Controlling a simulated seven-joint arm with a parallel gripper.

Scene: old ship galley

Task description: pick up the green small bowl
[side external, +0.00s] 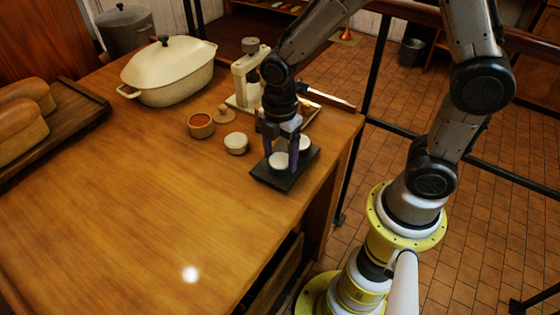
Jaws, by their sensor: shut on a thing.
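My gripper (280,150) points down over a small black tray (265,180) near the table's right edge. Its fingers are shut on a small pale bowl (279,161), which is low over the tray or touching it; I cannot tell which. A second small pale bowl (305,143) is on the tray just to the right, partly hidden by a finger. A third pale bowl (236,143) stands on the table left of the tray. No bowl shows a clear green at this size.
A brown pot with orange contents (200,126) and a wooden lid (224,114) are left of the gripper. A cream press-like device (246,75) stands behind it. A large lidded cream casserole (168,75) and loaves on a board (50,125) are farther left. The front table (120,230) is clear.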

